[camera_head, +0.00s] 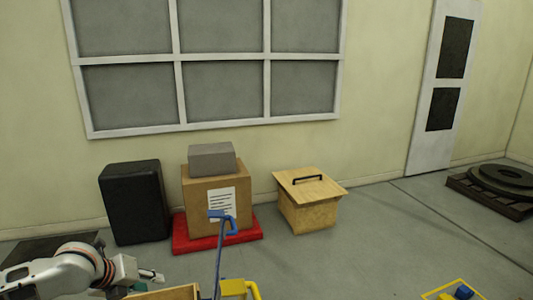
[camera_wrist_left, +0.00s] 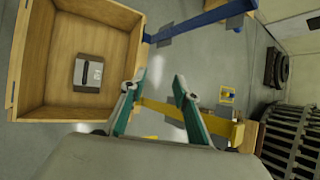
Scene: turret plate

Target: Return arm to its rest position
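My left arm comes in at the bottom left of the head view, and its left gripper (camera_head: 150,279) is beside an open wooden box (camera_head: 170,292). In the left wrist view the two teal fingers of this gripper (camera_wrist_left: 154,88) are spread apart with nothing between them. The open wooden box fills the left of that view, with its wall (camera_wrist_left: 97,12) near the fingers. A small brown and grey object (camera_wrist_left: 88,73) with a white label lies inside the box. My right arm and gripper are not in view.
A black case (camera_head: 135,200), a cardboard box (camera_head: 200,196) with a grey block (camera_head: 211,158) on a red base (camera_head: 190,243), and a lidded wooden box (camera_head: 308,213) stand along the wall. A blue bar (camera_head: 217,255) and yellow part (camera_head: 239,288) are near the gripper.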

